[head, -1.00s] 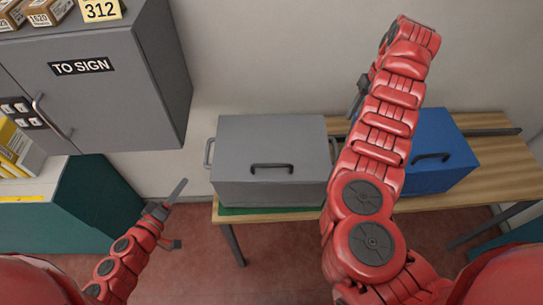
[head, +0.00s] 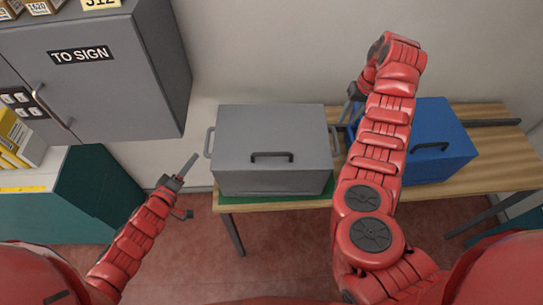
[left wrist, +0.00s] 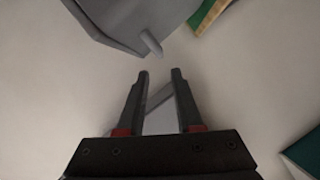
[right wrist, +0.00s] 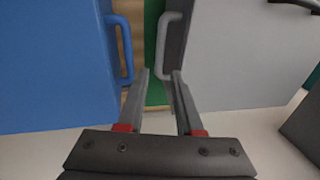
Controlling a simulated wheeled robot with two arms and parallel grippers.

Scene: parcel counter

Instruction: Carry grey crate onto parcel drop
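The grey crate (head: 268,135), lidded with a black top handle, stands on a green mat (head: 235,201) on a wooden table. Its right side handle (right wrist: 168,50) lies near and between my right fingertips in the right wrist view, with no visible grip. My right gripper (right wrist: 158,75) is open; in the head view my arm partly hides it. My left gripper (head: 193,160) is open, below and left of the crate's left side handle (head: 209,142), apart from it. That handle also shows ahead in the left wrist view (left wrist: 150,43). No surface is clearly marked as the parcel drop.
A blue crate (head: 445,150) stands right of the grey crate on the table (head: 500,165), close to my right gripper. A grey "TO SIGN" cabinet (head: 120,90) juts out at upper left, above a teal counter (head: 95,205). Red floor lies open in front.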

